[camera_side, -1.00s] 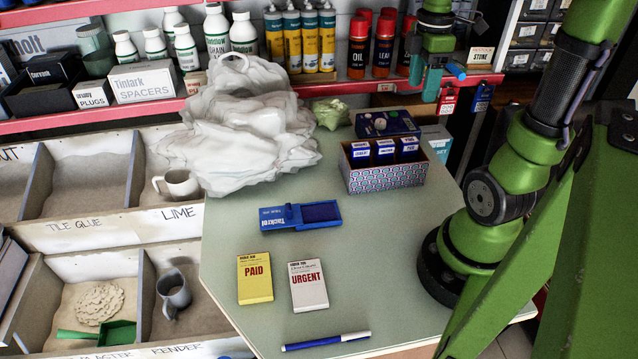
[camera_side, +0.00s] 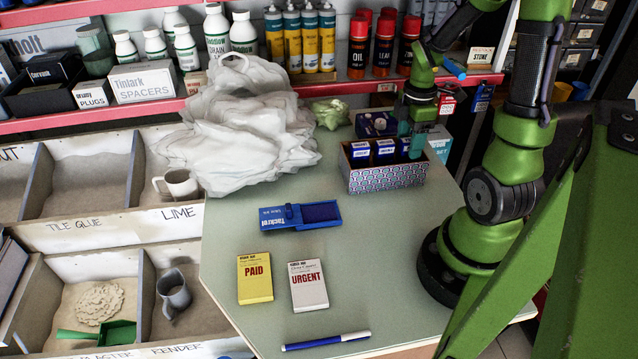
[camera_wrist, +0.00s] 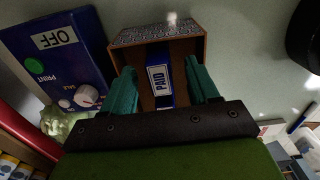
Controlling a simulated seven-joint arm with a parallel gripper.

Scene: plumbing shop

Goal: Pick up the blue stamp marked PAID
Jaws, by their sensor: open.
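The blue stamp (camera_wrist: 167,98) with a white label reading PAID stands in a patterned box (camera_side: 388,180) on the counter. In the wrist view it shows between my two teal fingers, with a gap on each side. My gripper (camera_side: 415,146) is open at the right end of the box. It shows from above in the wrist view (camera_wrist: 163,92), where the box (camera_wrist: 158,33) has a brown inside. In the side view two other blue stamps (camera_side: 360,153) (camera_side: 385,150) stand to the left, and my gripper partly hides the right one.
A dark blue box with a knob (camera_wrist: 75,55), marked OFF, stands close beside the stamp box. A blue ink pad (camera_side: 300,215), yellow PAID box (camera_side: 255,278), white URGENT box (camera_side: 308,285) and marker (camera_side: 326,341) lie in front. A plastic-wrapped heap (camera_side: 245,130) is left.

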